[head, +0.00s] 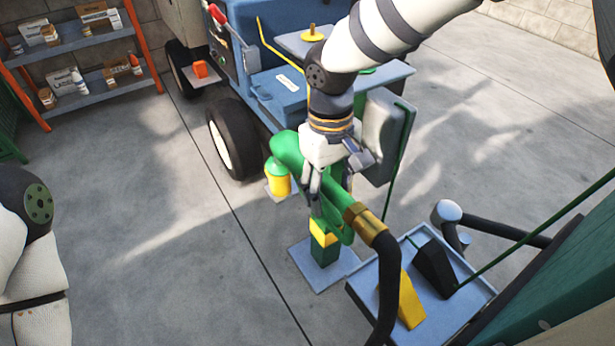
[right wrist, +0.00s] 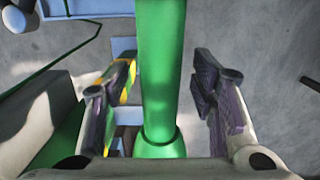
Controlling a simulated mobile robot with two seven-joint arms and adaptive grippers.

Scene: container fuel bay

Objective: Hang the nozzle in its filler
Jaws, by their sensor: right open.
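The green nozzle (head: 333,192) lies aslant in the head view, with a brass collar (head: 364,222) and a black hose (head: 386,285) at its lower right end. Its upper left part is near the blue vehicle, above a yellow and green post. My right gripper (head: 318,190) is at the nozzle, open, with its fingers pointing down. In the right wrist view, a green tube of the nozzle (right wrist: 162,75) runs between the spread fingers, with gaps on both sides. I cannot clearly make out the filler or whether the nozzle sits in it. My left gripper is out of view.
The blue vehicle (head: 262,60) with a black tyre (head: 232,138) stands behind. A yellow and green post stands on a floor plate (head: 305,268). A tray (head: 470,303) holds yellow and black wedges at lower right. Shelves (head: 75,40) stand at upper left. The left floor is clear.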

